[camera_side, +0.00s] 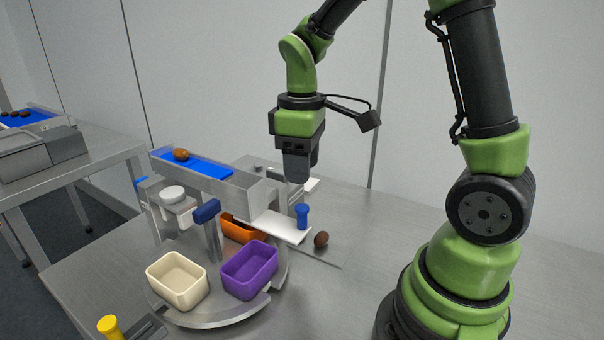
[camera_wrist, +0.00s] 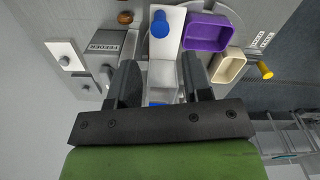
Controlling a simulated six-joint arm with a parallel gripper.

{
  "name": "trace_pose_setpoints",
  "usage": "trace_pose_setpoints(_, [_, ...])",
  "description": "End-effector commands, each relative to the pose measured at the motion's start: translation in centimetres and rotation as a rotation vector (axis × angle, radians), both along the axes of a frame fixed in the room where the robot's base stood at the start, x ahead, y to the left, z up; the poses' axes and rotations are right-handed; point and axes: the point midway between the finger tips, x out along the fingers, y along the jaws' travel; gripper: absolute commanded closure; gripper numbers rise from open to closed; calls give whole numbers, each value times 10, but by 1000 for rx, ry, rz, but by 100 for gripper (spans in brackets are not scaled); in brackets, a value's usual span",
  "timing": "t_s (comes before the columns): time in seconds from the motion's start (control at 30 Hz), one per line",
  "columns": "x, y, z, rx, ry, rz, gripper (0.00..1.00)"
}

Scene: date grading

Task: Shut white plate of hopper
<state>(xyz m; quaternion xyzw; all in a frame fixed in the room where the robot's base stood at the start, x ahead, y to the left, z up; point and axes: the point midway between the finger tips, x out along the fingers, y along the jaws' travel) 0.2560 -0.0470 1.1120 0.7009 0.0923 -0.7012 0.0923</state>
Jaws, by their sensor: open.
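The white plate (camera_side: 277,228) sticks out from under the end of the steel hopper trough (camera_side: 222,184), with a blue knob (camera_side: 302,216) standing at its outer end. In the wrist view the white plate (camera_wrist: 170,52) lies ahead of my fingers, and its blue knob (camera_wrist: 160,24) shows at the top. My gripper (camera_side: 297,178) points down above and behind the trough's end, higher than the knob and apart from it.
A purple bin (camera_side: 250,270), a cream bin (camera_side: 177,281) and an orange bin (camera_side: 242,232) stand on a round plate below. A brown date (camera_side: 321,239) lies beside the white plate; another (camera_side: 181,154) rests on the blue trough bed. A feeder box (camera_wrist: 103,43) stands left in the wrist view.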

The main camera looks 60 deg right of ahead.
Motion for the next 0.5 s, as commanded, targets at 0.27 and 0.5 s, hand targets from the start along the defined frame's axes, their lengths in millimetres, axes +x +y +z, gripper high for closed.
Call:
trace_pose_setpoints(0.27, [-1,0,-26,1,7,1,55])
trace_pose_setpoints(0.5, [-1,0,-72,1,9,0,55])
